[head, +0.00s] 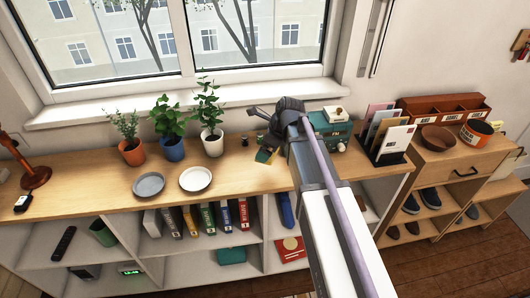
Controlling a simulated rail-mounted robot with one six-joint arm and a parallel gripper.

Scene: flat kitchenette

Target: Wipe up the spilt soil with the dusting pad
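My gripper (258,111) is above the counter near the window sill, right of the potted plants. Its dark prongs point left, but I cannot make out the gap between the fingertips. A small green and yellow item, which looks like the dusting pad (264,156), is just below and left of my wrist. I cannot tell whether the gripper touches it. The spilt soil is not clearly visible; the pad and my arm cover part of that area. A small dark object (245,141) stands left of the pad.
Three potted plants (213,143) stand at the back left. A grey plate (149,185) and a white plate (195,179) lie in front. A teal radio (330,130) and a letter rack (390,147) stand right of my arm. The wooden counter (240,185) is clear right of the plates.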

